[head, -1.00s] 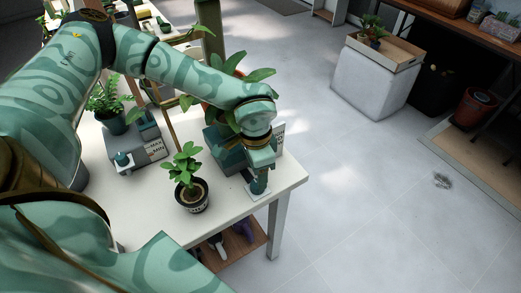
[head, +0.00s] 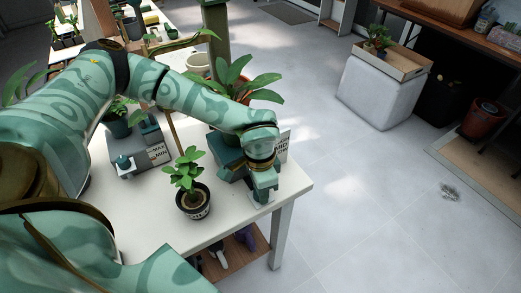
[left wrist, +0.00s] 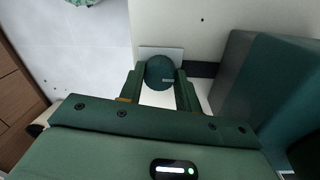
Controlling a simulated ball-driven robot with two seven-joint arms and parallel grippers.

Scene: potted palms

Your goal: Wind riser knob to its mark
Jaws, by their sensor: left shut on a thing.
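A round dark teal knob (left wrist: 158,70) with a small pale mark stands on a light square plate (left wrist: 175,52) in the left wrist view. My left gripper (left wrist: 158,86) has one finger on each side of it and is shut on it. In the head view this gripper (head: 263,193) points down at the table's right front corner and hides most of the knob. Beside it is a teal-grey stand with a white lettered card (head: 283,147), partly covered by my arm. My right gripper is not in view.
A small potted plant (head: 193,199) stands close left of the gripper. A second grey unit (head: 139,152) with a teal knob and lettered label is farther left. A larger leafy plant (head: 236,80) rises behind my forearm.

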